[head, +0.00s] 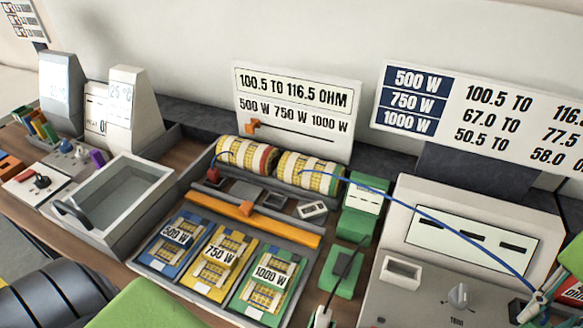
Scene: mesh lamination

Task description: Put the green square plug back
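No part is clearly identifiable as the green square plug. Green candidates are an upright green block with a white label (364,198), a green base with a dark lever (346,268), and a partly cut-off green block (574,255) at the right edge. A row of small coloured pieces (36,122), some green, stands at the far left. A blue cable (440,225) runs from the yellow coils to a pale connector-like part (533,304) at the lower right. Neither gripper is clearly visible.
A tray (222,322) holds blue, yellow and green wattage cards. Two yellow wire coils (310,170) lie behind it. A grey open bin (118,190) stands left. A grey console (430,295) with a knob fills the right. A dark ribbed shape and a green shape block the lower left.

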